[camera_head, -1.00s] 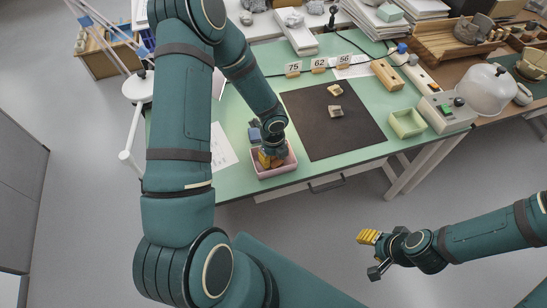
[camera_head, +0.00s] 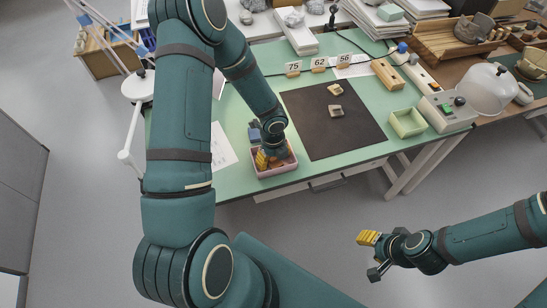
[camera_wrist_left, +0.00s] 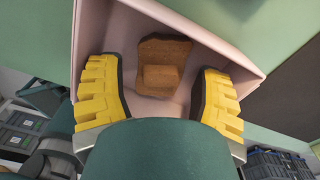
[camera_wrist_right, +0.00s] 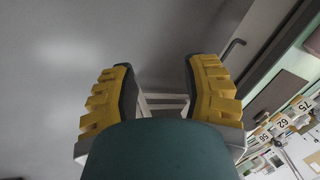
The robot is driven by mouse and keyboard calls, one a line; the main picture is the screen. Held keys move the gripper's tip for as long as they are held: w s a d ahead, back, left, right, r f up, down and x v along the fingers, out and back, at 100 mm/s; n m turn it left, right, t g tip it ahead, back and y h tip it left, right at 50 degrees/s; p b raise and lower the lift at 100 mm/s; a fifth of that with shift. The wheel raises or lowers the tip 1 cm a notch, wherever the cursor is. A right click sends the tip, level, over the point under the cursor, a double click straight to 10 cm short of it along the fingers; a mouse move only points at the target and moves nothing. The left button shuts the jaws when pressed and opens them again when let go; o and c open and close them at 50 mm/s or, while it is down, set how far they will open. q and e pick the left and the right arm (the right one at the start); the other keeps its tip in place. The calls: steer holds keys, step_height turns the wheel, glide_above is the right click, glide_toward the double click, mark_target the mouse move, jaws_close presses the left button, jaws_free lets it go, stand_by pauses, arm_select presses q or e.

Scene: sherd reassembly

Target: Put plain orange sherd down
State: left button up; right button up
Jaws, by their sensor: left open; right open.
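The plain orange sherd (camera_wrist_left: 165,62) lies in the pink tray (camera_wrist_left: 240,59), seen in the left wrist view between my fingers with gaps on both sides. It is brown-orange, with a raised block on its near part. My left gripper (camera_wrist_left: 160,95) is open around it, fingers down inside the tray. In the head view the pink tray (camera_head: 288,166) stands at the front edge of the green table, with my left gripper (camera_head: 268,158) over it, hiding most of its inside. My right gripper (camera_head: 371,255) is open and empty over the floor in front of the table.
A light green tray (camera_head: 407,123) stands right of the mat. Number cards (camera_head: 318,64) stand behind it.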

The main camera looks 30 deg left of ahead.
mark_target(273, 158)
arm_select(q)
step_height(273, 158, up, 12)
steer(key=r+p, duration=0.1)
steer(key=p, duration=0.3)
steer(key=s+d+f+n+t+h, duration=0.1)
steer(key=s+d+f+n, duration=0.3)
steer(key=d+n, duration=0.4)
steer(key=s+d+f+n+t+h, duration=0.1)
steer(key=s+d+f+n, duration=0.3)
steer(key=d+n, duration=0.5)
steer(key=n+h, duration=0.1)
steer(key=n, duration=0.6)
steer(key=shift+s+f+n+h, duration=0.25)
steer(key=shift+s+n+h, duration=0.05)
steer(key=shift+s, duration=0.05)
steer(key=shift+s+f+b, duration=0.1)
steer(key=shift+f+b, duration=0.15)
steer(key=shift+b, duration=0.15)
